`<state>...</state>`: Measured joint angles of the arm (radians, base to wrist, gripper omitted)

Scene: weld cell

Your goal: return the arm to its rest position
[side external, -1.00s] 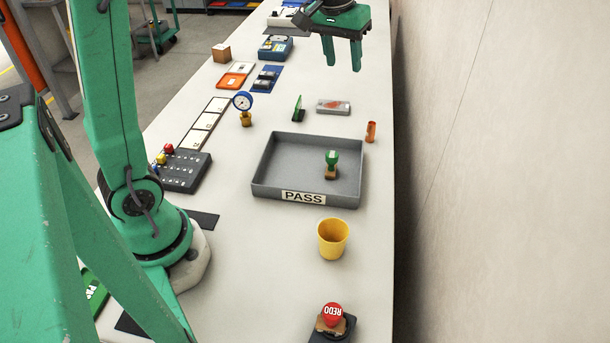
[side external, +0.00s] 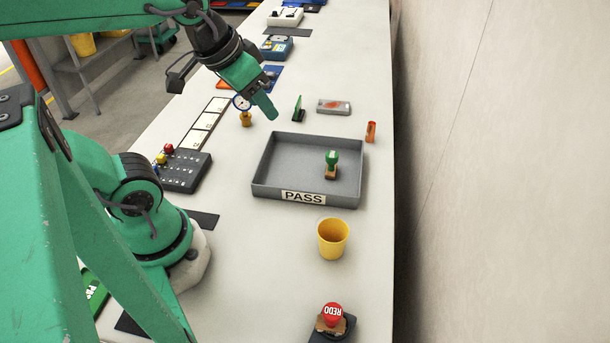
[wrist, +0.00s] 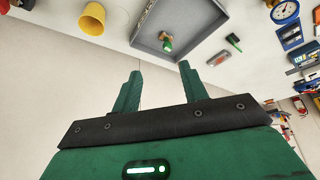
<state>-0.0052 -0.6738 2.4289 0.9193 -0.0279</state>
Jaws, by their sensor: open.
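My gripper (side external: 268,104) is green. In the side view it hangs in the air over the bench, near the far left corner of the grey PASS tray and in front of the dial gauge. In the wrist view its two fingers (wrist: 160,88) stand apart with nothing between them. The fingers overlap in the side view. My forearm reaches in from the upper left of the side view.
The grey PASS tray (side external: 257,183) holds a green-handled stamp (side external: 332,161). A yellow cup (side external: 333,239) and a red REDO stamp (side external: 332,314) stand nearer. The dial gauge (side external: 245,117) and button box (side external: 184,171) lie left. A wall (side external: 500,170) runs along the right.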

